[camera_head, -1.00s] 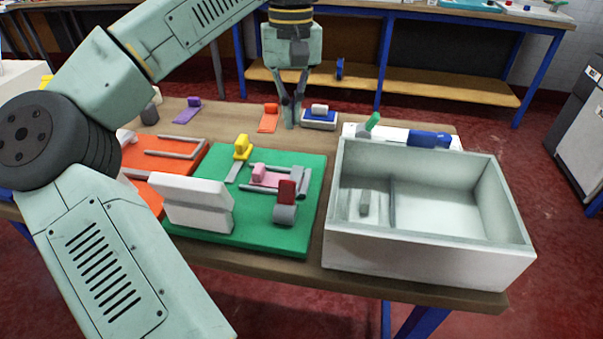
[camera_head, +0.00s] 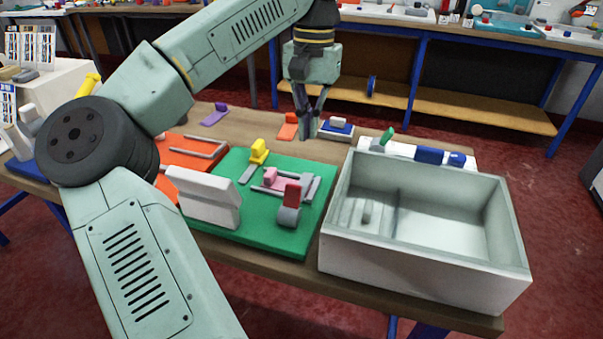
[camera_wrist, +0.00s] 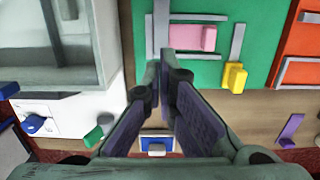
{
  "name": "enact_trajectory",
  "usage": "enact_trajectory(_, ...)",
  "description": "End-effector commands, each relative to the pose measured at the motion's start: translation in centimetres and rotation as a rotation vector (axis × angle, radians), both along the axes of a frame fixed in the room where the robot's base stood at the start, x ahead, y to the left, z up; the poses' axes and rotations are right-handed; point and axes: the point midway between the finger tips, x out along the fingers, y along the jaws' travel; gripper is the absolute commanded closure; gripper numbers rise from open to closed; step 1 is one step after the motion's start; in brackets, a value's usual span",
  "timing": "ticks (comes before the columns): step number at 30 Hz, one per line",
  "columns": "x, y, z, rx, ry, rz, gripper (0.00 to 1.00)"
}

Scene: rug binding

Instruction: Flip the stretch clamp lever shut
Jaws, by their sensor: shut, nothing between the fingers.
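A green board (camera_head: 217,233) on the workbench carries several fittings. They are a pink block (camera_head: 270,177) among grey bars, a yellow upright piece (camera_head: 258,152) on a grey strip, and a red-topped grey piece (camera_head: 290,204) near the front. I cannot tell which of these is the stretch clamp lever. The pink block (camera_wrist: 195,38) and yellow piece (camera_wrist: 234,77) also show in the wrist view. My gripper (camera_head: 307,134) is shut and empty behind the board, just left of a small blue-and-white item (camera_head: 336,127). In the wrist view its fingers (camera_wrist: 168,72) point toward the board's edge.
A deep white bin (camera_head: 420,270) stands right of the board. Behind it is a white strip with a green knob and blue parts (camera_head: 430,155). A white upright block (camera_head: 205,198) stands at the board's left front. Orange (camera_head: 288,126) and purple (camera_head: 214,115) pieces stand behind.

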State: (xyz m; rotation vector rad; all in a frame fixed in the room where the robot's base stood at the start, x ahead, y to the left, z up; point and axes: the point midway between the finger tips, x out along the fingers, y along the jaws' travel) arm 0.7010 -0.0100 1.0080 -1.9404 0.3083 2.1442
Motion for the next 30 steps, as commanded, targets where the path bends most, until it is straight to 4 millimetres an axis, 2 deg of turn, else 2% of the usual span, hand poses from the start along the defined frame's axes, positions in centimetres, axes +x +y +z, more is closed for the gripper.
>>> enact_trajectory(5,-0.2,0.1,-2.0,-0.002,0.003,-0.002,1.00)
enact_trajectory(17,-1.1,0.4,-10.0,-0.001,0.002,0.001,1.00)
enact_trajectory(19,-2.2,0.8,-8.8,0.000,-0.002,0.000,1.00)
enact_trajectory(24,-3.9,1.3,-8.2,0.001,-0.001,0.001,1.00)
enact_trajectory(30,-4.4,1.4,-8.1,0.000,0.000,0.001,1.00)
